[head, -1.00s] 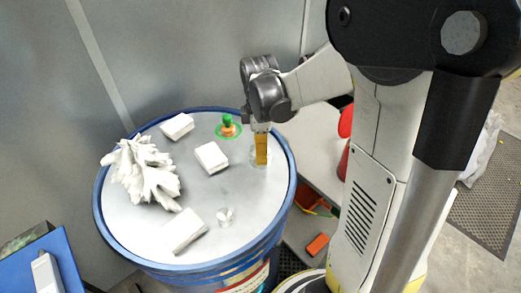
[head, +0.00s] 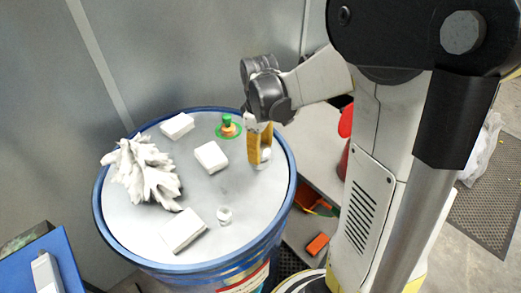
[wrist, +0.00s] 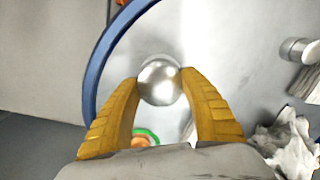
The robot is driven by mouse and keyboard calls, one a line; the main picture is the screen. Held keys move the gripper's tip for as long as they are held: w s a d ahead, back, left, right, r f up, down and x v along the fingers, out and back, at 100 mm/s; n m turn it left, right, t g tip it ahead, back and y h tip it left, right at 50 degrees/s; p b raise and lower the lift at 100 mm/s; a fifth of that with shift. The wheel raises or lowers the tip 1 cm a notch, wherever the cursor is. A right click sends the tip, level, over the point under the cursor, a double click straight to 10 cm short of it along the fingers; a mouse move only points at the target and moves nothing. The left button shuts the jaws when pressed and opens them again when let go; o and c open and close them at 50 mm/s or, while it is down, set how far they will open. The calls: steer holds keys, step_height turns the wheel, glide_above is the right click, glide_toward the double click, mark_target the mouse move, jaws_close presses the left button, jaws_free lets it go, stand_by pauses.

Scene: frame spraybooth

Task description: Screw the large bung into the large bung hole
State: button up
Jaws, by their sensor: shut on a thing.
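My gripper (wrist: 160,84) points down at the drum lid with its two yellow fingertips on either side of a shiny silver rounded bung (wrist: 160,80). I take this to be the large bung. In the head view my gripper (head: 260,161) is near the lid's right edge, and the bung (head: 266,154) shows pale between the fingers. The bung sits at the lid surface with a pale ring around it in the wrist view. The large bung hole is hidden beneath it, so I cannot tell how deep the thread is engaged.
The blue-rimmed drum (head: 97,215) carries several white blocks, one in the middle (head: 211,157), and a crumpled white rag (head: 145,172). A small silver fitting (head: 224,215) stands near the front. A blue surface (head: 68,262) is lower left.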

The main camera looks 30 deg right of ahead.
steer(key=m, duration=0.3)
steer(key=m, duration=0.3)
steer(key=shift+m, duration=0.9)
steer(key=m, duration=0.4)
steer(key=shift+m, duration=0.3)
